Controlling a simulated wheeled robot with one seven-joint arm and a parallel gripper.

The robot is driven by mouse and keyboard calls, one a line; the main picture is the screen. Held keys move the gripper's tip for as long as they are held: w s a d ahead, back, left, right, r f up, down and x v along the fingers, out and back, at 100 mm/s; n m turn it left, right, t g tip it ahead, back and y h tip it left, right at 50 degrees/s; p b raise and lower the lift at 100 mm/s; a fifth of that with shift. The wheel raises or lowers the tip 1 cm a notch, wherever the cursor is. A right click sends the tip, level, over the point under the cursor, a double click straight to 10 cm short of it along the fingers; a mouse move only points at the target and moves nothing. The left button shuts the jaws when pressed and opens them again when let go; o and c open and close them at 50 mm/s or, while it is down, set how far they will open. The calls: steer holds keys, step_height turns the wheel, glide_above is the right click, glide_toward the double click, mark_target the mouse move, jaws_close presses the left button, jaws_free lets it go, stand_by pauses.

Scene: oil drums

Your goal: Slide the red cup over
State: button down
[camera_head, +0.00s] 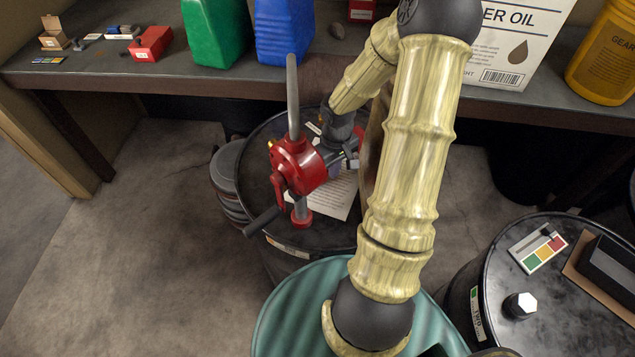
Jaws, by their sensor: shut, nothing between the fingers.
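I cannot make out a plain red cup. The largest red thing is a rotary hand pump (298,166) with a grey upright pipe and a black crank handle, above the middle black drum (262,140). A small red collar (301,219) is at the foot of its lower pipe; whether this is the cup I cannot tell. My gripper (350,158) is shut and empty, just right of the pump and above the drum top. Whether it touches the pump is unclear. My arm hides part of the drum.
A shelf (110,68) along the back holds a red box (152,43), a green jug (217,32), a blue jug (284,32), an oil carton (508,45) and a yellow container (604,60). A paper sheet (337,197) lies on the middle drum. Another black drum (500,285) stands right.

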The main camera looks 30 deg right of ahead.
mark_target(326, 188)
step_height(326, 188, down, 10)
steer(key=shift+s+d+f+b, duration=0.1)
steer(key=shift+s+b, duration=0.05)
steer(key=shift+b, duration=0.45)
steer(key=w, duration=0.1)
steer(key=w+p, duration=0.2)
steer(key=shift+w+r, duration=0.1)
steer(key=shift+r, duration=0.15)
steer(key=shift+w+a+f+p, duration=0.2)
steer(key=shift+w+p, duration=0.1)
steer(key=shift+w, duration=0.1)
steer(key=shift+w+r, duration=0.1)
